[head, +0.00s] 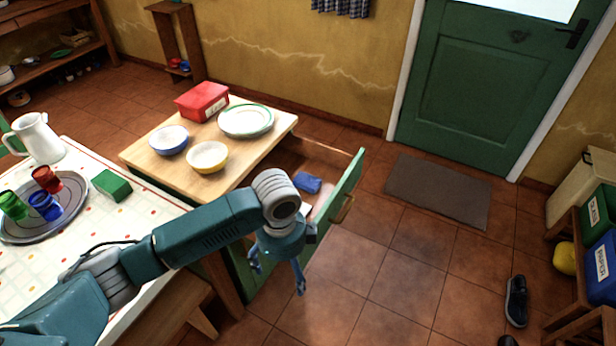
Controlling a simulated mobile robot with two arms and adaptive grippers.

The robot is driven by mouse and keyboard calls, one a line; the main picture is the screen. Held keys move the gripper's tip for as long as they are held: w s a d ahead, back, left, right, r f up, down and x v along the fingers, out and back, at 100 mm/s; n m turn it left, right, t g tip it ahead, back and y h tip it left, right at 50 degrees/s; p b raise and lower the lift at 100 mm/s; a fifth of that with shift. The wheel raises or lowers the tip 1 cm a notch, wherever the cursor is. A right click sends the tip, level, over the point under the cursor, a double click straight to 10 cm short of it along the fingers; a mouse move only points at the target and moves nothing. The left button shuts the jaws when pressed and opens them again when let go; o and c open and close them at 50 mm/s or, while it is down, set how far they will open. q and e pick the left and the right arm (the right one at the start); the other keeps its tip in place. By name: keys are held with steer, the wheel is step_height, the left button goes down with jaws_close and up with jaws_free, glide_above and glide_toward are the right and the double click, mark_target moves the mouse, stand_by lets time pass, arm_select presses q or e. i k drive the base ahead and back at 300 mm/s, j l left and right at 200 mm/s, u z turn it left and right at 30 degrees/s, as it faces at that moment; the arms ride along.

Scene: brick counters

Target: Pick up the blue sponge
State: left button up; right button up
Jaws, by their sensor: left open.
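The blue sponge (307,183) lies inside an open drawer (347,186) with a green front, under the wooden counter top. My left gripper (276,283) is open and empty, pointing down over the near part of the drawer. It is apart from the sponge, lower in the picture and a little left of it. My left arm hides part of the drawer's inside. My right gripper is not in view.
The wooden top holds a red box (202,101), a plate (246,121), a blue bowl (169,140) and a yellow bowl (207,157). A green block (112,185), a white jug (36,138) and a tray of cups stand on the table at left. The floor at right is mostly clear.

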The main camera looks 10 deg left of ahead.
mark_target(307, 183)
steer(key=i, duration=1.25)
